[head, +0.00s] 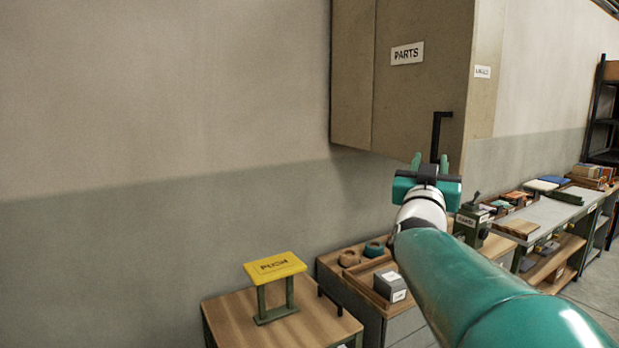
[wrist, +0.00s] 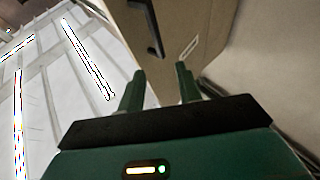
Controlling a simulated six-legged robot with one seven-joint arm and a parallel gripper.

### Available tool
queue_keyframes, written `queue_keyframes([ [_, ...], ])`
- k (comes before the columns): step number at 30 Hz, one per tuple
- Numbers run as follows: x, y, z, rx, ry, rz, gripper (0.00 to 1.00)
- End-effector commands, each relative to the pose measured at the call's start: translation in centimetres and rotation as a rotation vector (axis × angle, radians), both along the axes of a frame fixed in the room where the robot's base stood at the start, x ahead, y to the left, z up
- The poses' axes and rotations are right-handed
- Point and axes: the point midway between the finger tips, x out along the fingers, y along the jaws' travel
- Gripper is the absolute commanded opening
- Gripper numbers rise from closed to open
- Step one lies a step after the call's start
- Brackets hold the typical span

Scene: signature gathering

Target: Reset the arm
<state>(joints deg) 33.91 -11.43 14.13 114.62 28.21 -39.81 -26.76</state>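My gripper (head: 430,160) is at the end of my teal and white arm, raised in front of the lower part of the wall cabinet marked PARTS (head: 400,95). Its two green fingers stand apart with nothing between them. In the wrist view my gripper (wrist: 160,85) also shows open and empty, pointing toward the cabinet (wrist: 195,35). The cabinet's black handle (head: 437,135) is just above the fingertips in the head view. The handle (wrist: 147,27) is beyond the fingers in the wrist view, apart from them.
A yellow PUSH sign (head: 275,267) on a green stand is on a wooden table (head: 235,318) at lower left. A long workbench (head: 540,212) with several items runs right.

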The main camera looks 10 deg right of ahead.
Motion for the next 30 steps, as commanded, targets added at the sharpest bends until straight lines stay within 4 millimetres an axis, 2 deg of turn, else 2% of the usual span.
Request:
queue_keyframes([
  [4,0.3,1.3,-0.7,0.013,0.038,0.042,0.35],
  [7,0.6,4.2,-2.6,0.047,0.13,0.135,0.35],
  [11,-0.2,9.6,-7.2,0.122,0.33,0.295,0.35],
  [14,-2.1,13.5,-11.5,0.188,0.505,0.399,0.35],
  [17,-5.0,16.8,-15.9,0.254,0.687,0.48,0.35],
  [21,-10.7,20.3,-22.0,0.346,0.95,0.548,0.35],
  [24,-15.3,21.8,-26.0,0.403,1.134,0.565,0.35],
  [27,-19.3,22.5,-28.9,0.447,1.282,0.56,0.35],
  [30,-21.8,22.7,-30.5,0.473,1.373,0.548,0.35],
])
